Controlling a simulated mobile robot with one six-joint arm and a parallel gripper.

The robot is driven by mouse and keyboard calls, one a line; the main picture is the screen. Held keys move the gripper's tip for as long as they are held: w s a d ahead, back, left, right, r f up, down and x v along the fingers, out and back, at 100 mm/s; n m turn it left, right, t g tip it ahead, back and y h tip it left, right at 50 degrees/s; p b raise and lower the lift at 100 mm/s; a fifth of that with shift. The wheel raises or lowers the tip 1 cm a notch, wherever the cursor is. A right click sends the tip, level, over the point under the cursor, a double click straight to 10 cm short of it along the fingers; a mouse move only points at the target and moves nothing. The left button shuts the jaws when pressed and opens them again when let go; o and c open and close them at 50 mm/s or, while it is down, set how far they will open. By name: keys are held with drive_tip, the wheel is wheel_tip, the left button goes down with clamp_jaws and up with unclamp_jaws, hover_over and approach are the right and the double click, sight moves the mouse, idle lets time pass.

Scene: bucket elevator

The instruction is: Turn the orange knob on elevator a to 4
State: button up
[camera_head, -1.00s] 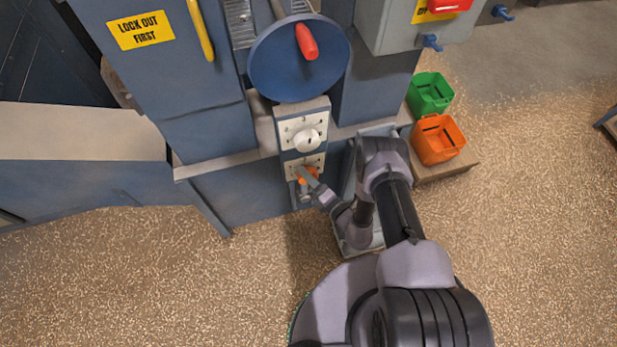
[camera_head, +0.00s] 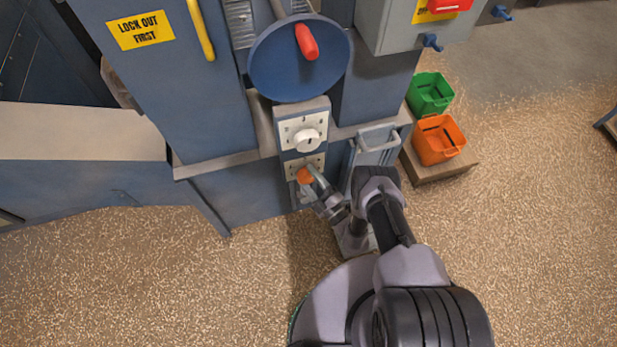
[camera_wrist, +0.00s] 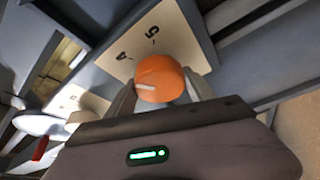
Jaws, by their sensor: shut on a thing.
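The orange knob (camera_head: 305,175) sits on the lower part of a pale dial panel on the front of the blue elevator. My gripper (camera_head: 310,176) reaches it from the lower right and is shut on it. In the wrist view the orange knob (camera_wrist: 158,78) is between the two grey fingers of my gripper (camera_wrist: 160,92), one on each side. A light pointer mark shows on the knob's left side. The digits 4 and 5 show on the pale plate (camera_wrist: 145,45) above the knob; its other digits are hidden.
A white knob (camera_head: 307,139) is just above on the same panel. A blue wheel with a red handle (camera_head: 306,41) is higher up. A handled blue panel (camera_head: 376,145) is to the right, with orange (camera_head: 438,139) and green (camera_head: 430,93) bins beyond.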

drive_tip(key=shift+w+r+m, duration=0.1)
drive_tip(key=shift+m, duration=0.2)
drive_tip(key=o, duration=1.4)
drive_tip(key=shift+c, duration=0.2)
